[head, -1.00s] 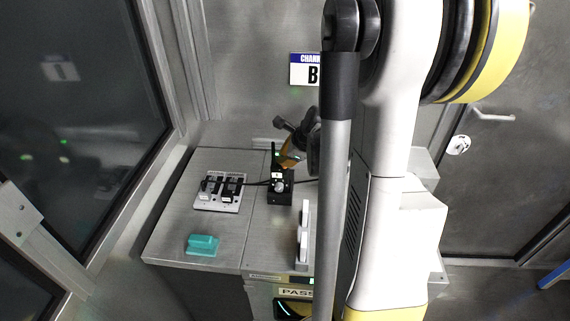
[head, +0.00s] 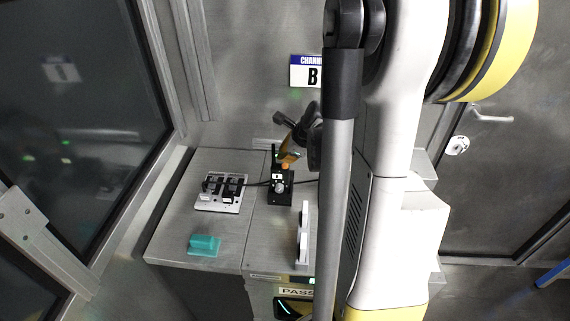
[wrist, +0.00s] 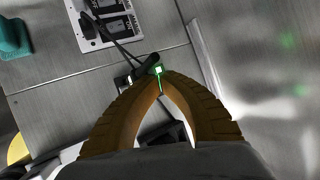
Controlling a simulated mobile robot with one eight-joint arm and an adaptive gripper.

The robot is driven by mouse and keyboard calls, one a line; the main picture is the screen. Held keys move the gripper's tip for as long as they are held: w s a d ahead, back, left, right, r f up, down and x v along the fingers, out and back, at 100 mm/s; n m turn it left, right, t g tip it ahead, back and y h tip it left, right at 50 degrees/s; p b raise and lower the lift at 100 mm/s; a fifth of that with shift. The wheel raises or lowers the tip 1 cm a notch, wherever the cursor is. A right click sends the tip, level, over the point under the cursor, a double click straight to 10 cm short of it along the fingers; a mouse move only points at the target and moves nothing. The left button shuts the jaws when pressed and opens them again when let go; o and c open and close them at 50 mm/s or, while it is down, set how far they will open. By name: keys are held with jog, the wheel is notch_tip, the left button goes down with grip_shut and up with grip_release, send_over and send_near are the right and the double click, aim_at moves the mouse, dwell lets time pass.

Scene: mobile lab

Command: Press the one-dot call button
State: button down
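A small black box (head: 281,190) with a round grey knob and a small white label stands on the grey counter. A thin post with a green light rises from it. The box is partly hidden behind my fingers in the wrist view (wrist: 180,132). My gripper (head: 288,160) is over the back of the box, orange fingers pointing down. In the wrist view (wrist: 161,88) the fingertips meet with nothing seen between them, close by a green-lit white square (wrist: 158,70). I cannot tell whether they touch it. No one-dot mark can be made out.
A white panel with black switches (head: 222,207) lies left of the box, joined by black cables. A teal block (head: 204,245) sits at the counter's (head: 172,238) front left. A white upright piece (head: 303,232) stands front right. A "B" sign (head: 312,77) hangs behind.

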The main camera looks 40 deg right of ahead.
aim_at(284, 164)
jog(key=shift+r+p, duration=1.6)
jog(key=shift+r, duration=0.7)
